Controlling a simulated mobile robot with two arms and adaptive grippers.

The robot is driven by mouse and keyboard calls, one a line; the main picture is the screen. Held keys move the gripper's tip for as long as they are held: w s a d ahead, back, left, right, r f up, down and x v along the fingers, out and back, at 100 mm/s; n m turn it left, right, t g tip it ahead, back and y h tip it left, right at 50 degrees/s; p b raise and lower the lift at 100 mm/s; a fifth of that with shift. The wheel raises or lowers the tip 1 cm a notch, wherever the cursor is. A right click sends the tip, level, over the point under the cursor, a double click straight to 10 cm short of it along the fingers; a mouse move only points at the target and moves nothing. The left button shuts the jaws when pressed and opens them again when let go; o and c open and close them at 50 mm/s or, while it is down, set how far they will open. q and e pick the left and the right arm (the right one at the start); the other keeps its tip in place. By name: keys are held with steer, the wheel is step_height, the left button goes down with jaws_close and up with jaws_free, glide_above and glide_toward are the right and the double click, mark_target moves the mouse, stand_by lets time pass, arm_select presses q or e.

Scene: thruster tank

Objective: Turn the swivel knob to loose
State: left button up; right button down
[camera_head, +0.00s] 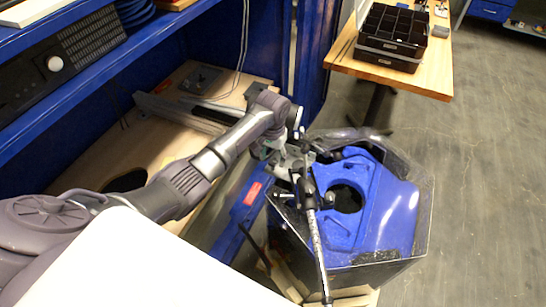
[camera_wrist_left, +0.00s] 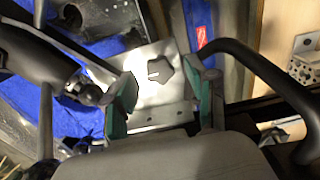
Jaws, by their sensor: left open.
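The swivel knob (camera_wrist_left: 158,69) is a grey lobed knob with a short dark mark, on a bright metal plate (camera_wrist_left: 158,104) in the left wrist view. My left gripper (camera_wrist_left: 162,82) is open. Its teal-padded fingers stand to the left and right of the knob, with a visible space between them. I cannot tell whether a finger touches the knob. In the head view my left gripper (camera_head: 272,150) is at the left rim of the tank; the knob cannot be made out there. My right gripper is not in view.
The clear-walled tank (camera_head: 424,225) holds a blue insert (camera_head: 390,205) with a round hole. A jointed black and metal rod (camera_head: 316,235) stands in front of it. A blue shelf (camera_head: 100,73) is at left. A wooden table (camera_head: 437,70) with black trays is behind. Floor at right is clear.

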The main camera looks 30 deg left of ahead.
arm_select(q)
steer(key=shift+f, duration=0.3)
